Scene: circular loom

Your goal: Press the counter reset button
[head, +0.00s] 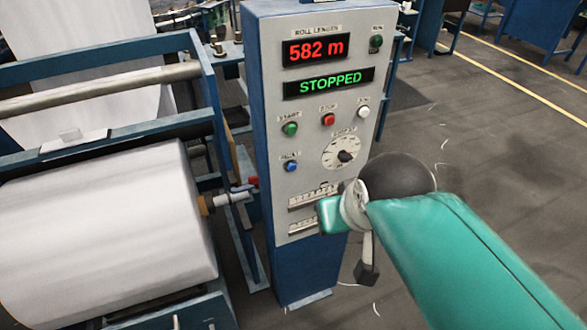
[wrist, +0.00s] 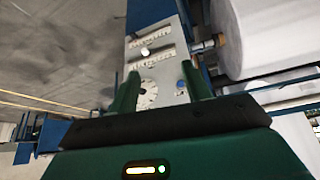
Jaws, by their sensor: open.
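The blue button (head: 291,166) sits low on the left of the grey control panel (head: 312,100), under a small blurred label. It looks like the counter reset button. The panel's red display (head: 315,51) reads 582 m. In the wrist view the panel appears upside down, and the blue button (wrist: 182,84) shows beside the right-hand finger. My gripper (wrist: 160,88) is open and empty, its two green fingers apart and pointing at the panel. I cannot tell how far the fingertips are from it. In the head view, my arm's end covers the panel's lower right edge.
A green button (head: 290,129), a red button (head: 328,119) and a white button (head: 363,111) sit above a round dial (head: 343,152). A second display (head: 328,84) reads STOPPED. A large white roll (head: 110,235) stands left of the panel. Open floor (head: 480,130) lies right.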

